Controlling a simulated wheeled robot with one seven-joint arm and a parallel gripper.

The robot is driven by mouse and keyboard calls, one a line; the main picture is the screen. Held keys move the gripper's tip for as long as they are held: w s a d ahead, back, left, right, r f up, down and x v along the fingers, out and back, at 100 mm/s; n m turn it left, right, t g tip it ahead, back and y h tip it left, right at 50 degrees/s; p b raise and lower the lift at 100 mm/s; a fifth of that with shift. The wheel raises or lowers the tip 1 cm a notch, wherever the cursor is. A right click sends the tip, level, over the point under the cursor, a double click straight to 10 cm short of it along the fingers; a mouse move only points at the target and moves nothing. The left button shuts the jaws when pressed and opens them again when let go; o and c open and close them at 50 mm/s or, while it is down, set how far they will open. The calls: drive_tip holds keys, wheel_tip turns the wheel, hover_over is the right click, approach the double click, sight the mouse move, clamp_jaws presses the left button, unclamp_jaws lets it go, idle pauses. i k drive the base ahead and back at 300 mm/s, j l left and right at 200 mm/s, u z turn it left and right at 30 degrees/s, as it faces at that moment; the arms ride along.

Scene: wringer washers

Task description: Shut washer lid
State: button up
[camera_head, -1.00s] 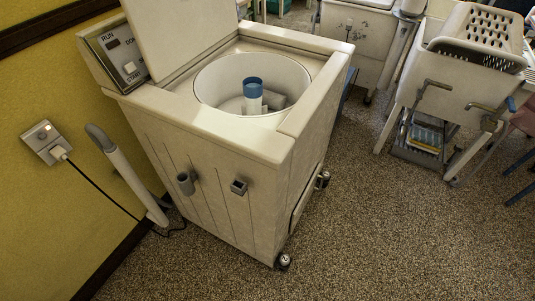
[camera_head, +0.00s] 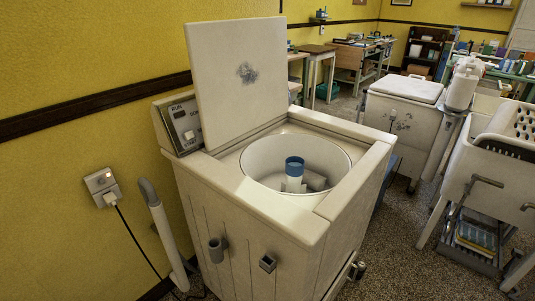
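The washer (camera_head: 258,215) is a cream, boxy machine standing close to the yellow wall. Its lid (camera_head: 240,75) is a flat cream panel that stands open, raised nearly upright at the back edge, with a dark smudge on its face. The round tub (camera_head: 262,165) is uncovered, and a blue-topped agitator (camera_head: 294,168) rises inside it. A control panel (camera_head: 184,124) sits behind the lid at the left. My gripper is not in view.
A wall outlet with plug (camera_head: 103,187) and cord and a grey-tipped hose (camera_head: 162,235) are left of the washer. Another washer (camera_head: 403,112) and a tub with a perforated basket (camera_head: 490,165) stand right. Speckled floor (camera_head: 400,270) shows between them.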

sight(239, 68)
drive_tip(key=i+j, duration=0.2)
drive_tip(key=j, duration=0.15)
drive_tip(key=i+j+u, duration=0.1)
drive_tip(key=j, duration=0.2)
drive_tip(key=i+j, duration=0.25)
drive_tip(key=j, duration=0.1)
